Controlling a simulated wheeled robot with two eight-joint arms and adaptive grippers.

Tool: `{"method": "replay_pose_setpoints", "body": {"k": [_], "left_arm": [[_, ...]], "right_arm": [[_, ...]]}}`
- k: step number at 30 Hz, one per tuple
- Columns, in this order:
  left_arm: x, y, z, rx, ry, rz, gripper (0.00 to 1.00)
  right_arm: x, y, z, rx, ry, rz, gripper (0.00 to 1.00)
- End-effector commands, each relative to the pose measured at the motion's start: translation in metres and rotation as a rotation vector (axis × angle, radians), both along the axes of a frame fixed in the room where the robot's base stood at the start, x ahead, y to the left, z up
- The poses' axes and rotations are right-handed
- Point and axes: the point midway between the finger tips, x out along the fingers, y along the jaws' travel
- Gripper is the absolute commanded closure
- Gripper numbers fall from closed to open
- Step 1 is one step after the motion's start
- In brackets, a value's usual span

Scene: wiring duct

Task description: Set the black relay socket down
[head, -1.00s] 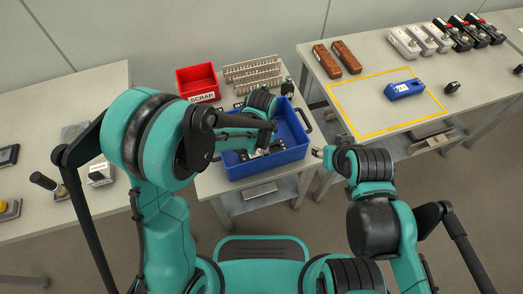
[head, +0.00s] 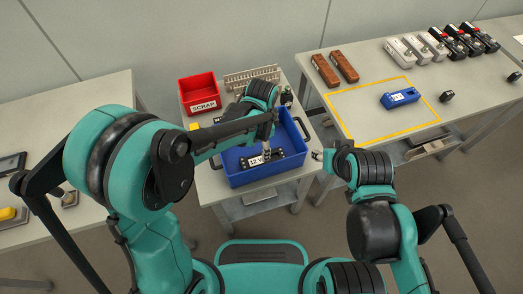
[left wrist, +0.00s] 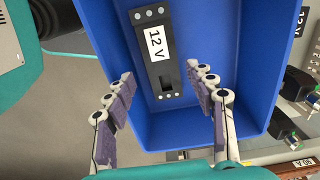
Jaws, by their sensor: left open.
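The black relay socket (head: 259,161), with a white 12 V label, lies inside the blue bin (head: 240,181). In the left wrist view the socket (left wrist: 153,62) lies flat in the blue bin (left wrist: 225,50), apart from the bin's side walls. My left gripper (head: 267,150) is over the bin. In the left wrist view its fingers (left wrist: 160,78) are spread wide, one on each side of the socket's lower end, with clear gaps to it. My right gripper (head: 325,158) is to the right of the bin; its fingers are too small to read.
A red SCRAP bin (head: 199,93) and a light slotted duct (head: 250,78) stand behind the blue bin. The right table has a yellow outlined area (head: 355,100) with a blue block (head: 400,97) in it. Brown blocks (head: 335,68) and several grey and black devices (head: 440,42) stand behind.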

Motion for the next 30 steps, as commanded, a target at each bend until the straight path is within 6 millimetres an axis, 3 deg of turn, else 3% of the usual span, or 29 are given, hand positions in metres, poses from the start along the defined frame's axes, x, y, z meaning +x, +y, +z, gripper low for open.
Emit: {"method": "replay_pose_setpoints", "body": {"k": [1, 6, 16, 23, 30], "left_arm": [[-0.001, 0.0, 0.013, 0.0, 0.0, 0.0, 0.45], [0.0, 0.0, 0.032, 0.0, 0.0, 0.0, 0.45], [-0.002, 0.009, 0.045, -0.009, -0.021, 0.048, 0.45], [-0.023, 0.068, 0.096, -0.086, -0.171, 0.383, 0.45], [-0.063, 0.134, 0.131, -0.221, -0.366, 0.817, 0.45]], "right_arm": [[0.0, 0.0, 0.007, 0.0, 0.0, 0.0, 0.56], [0.0, 0.0, 0.013, 0.0, 0.0, 0.0, 0.56], [0.0, 0.0, 0.013, 0.0, 0.0, 0.0, 0.56], [0.0, 0.0, 0.013, 0.0, 0.0, 0.0, 0.56], [0.0, 0.0, 0.013, 0.0, 0.0, 0.0, 0.56]]}}
